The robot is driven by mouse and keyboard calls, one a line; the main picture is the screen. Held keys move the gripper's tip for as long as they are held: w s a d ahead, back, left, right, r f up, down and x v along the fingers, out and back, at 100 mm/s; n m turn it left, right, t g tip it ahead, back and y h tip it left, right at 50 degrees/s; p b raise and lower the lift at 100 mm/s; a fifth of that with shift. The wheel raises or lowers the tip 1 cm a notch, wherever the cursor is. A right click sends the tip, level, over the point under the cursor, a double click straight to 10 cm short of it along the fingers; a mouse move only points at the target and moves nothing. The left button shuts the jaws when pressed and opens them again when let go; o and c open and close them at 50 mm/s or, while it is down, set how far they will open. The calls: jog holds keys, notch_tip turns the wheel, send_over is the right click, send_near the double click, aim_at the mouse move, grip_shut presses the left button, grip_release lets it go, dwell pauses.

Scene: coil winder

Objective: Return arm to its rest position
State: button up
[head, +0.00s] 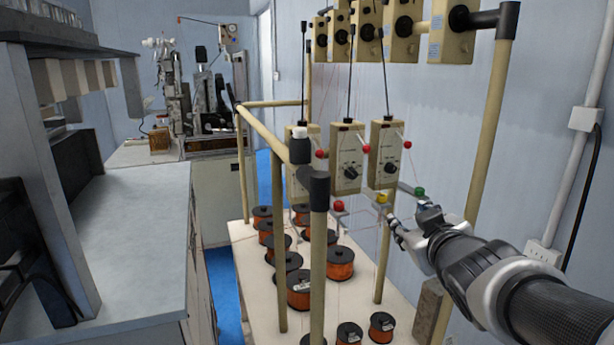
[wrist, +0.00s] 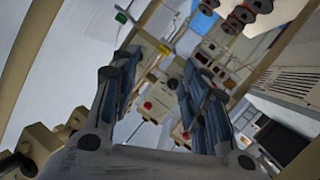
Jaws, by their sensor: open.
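My gripper (head: 408,213) is at the right of the head view, at the end of my arm, which reaches in from the lower right. Its fingers are apart, with nothing visible between them. It is close to the winder's tan frame post (head: 489,120) and near a small bracket with a green knob (head: 420,191) and a yellow knob (head: 382,198). I cannot tell whether it touches them. In the wrist view the two dark fingers (wrist: 160,80) stand wide apart, with tan tension boxes (wrist: 155,95) beyond them.
Tension boxes with red knobs (head: 346,158) hang in the frame. Several copper wire spools (head: 340,263) stand on the pale winder table (head: 250,285). Thin wires run upward. A grey bench (head: 125,230) is at left, with blue floor (head: 224,290) between. The wall is at right.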

jog(key=s+a+f+m+g, duration=0.1)
jog(key=s+a+f+g, duration=0.1)
jog(key=s+f, duration=0.3)
jog(key=s+a+f+m+g, duration=0.1)
jog(key=s+a+f+g, duration=0.2)
jog(key=s, duration=1.1)
jog(key=s+a+f+m+g+y, duration=0.1)
jog(key=s+f+g, duration=0.4)
jog(key=s, duration=0.5)
notch_tip(320, 180, down, 2)
jog(key=shift+a+m, duration=0.6)
jog(key=shift+a, duration=0.1)
